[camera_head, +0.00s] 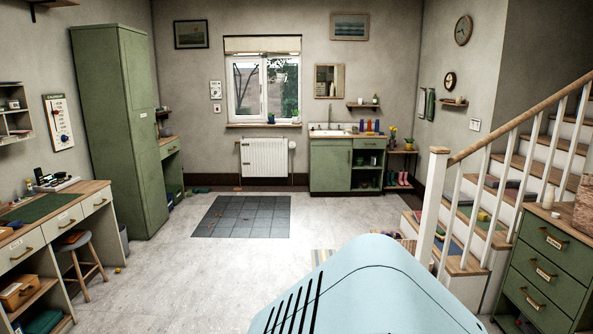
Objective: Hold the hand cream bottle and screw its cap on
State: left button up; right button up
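Neither of my grippers is in view. I cannot clearly make out the hand cream bottle or its cap from here. A small pale upright container (548,197) stands on the top of the green drawer cabinet (543,268) at the right edge; it is too small to tell whether it is the hand cream bottle. A tiny light item (556,215) lies near it, also too small to name.
A desk with a green mat (45,206) and small items stands at left, with a stool (85,262) before it. A sink cabinet (329,168) stands at the back, stairs with a railing (437,200) at right. The middle floor (190,275) is open.

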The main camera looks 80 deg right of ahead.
aim_at(550, 196)
jog(key=z, duration=4.1)
